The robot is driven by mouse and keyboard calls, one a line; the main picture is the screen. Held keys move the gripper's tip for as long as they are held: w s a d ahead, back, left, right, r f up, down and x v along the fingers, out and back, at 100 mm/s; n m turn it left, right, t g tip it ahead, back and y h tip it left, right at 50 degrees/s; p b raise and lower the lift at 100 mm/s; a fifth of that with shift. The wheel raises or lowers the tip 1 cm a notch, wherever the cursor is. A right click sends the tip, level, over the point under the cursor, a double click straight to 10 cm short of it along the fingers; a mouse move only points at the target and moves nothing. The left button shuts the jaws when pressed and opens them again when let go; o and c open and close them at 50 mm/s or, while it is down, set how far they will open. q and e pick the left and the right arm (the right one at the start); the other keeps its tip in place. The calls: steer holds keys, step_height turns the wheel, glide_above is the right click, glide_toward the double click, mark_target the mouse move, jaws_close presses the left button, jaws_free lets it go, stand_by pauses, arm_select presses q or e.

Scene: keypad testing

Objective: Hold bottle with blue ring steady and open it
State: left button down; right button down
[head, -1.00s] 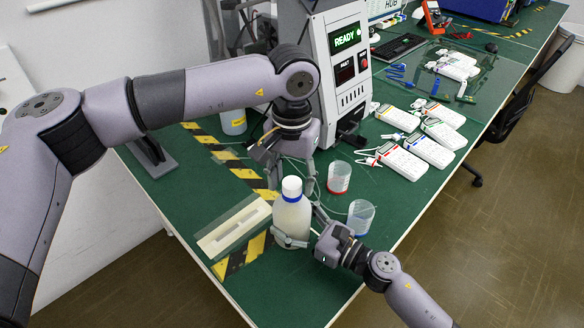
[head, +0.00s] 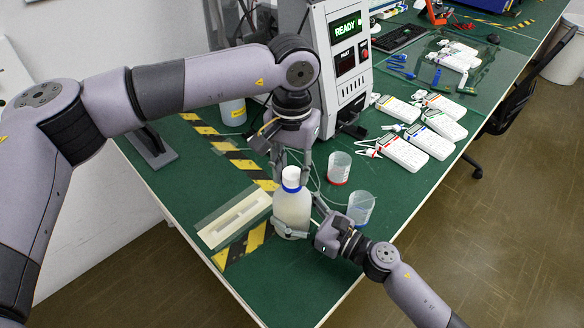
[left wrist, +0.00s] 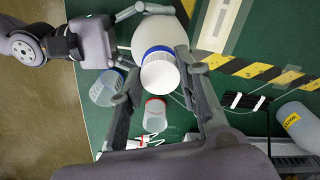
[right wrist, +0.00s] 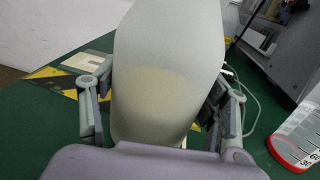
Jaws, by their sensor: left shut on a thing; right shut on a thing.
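The white bottle with a blue ring (head: 291,212) stands upright near the front of the green table. Its white cap (head: 291,174) sits on top, above the blue ring (head: 291,187). My left gripper (head: 292,178) comes down from above, shut on the cap, with one finger on either side of it in the left wrist view (left wrist: 160,76). My right gripper (head: 292,228) is shut around the lower body of the bottle. In the right wrist view its fingers flank the pale bottle body (right wrist: 165,75); the cap is out of that view.
A red-marked cup (head: 339,167) and a blue-marked cup (head: 361,207) stand close to the right of the bottle. A pale slotted plate (head: 235,220) lies to the left. The test machine (head: 345,70) stands behind. Several white keypads (head: 403,152) lie at the right.

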arm_select(q)
steer(key=n, duration=0.5)
steer(key=shift+n, duration=0.4)
steer(key=n, duration=0.3)
steer(key=shift+n, duration=0.3)
steer(key=n, duration=0.3)
steer(key=shift+n, duration=0.4)
steer(key=n, duration=0.5)
steer(key=shift+n, duration=0.3)
steer(key=n, duration=0.3)
steer(key=shift+n, duration=0.3)
steer(key=n, duration=0.3)
steer(key=shift+n, duration=0.3)
steer(key=n, duration=0.5)
steer(key=shift+r+n, duration=0.1)
steer(key=shift+n, duration=0.2)
steer(key=n, duration=0.3)
steer(key=shift+n, duration=0.4)
steer(key=n, duration=0.8)
arm_select(e)
steer(key=shift+f, duration=0.1)
arm_select(q)
steer(key=shift+w+r, duration=0.1)
steer(key=shift+r, duration=0.1)
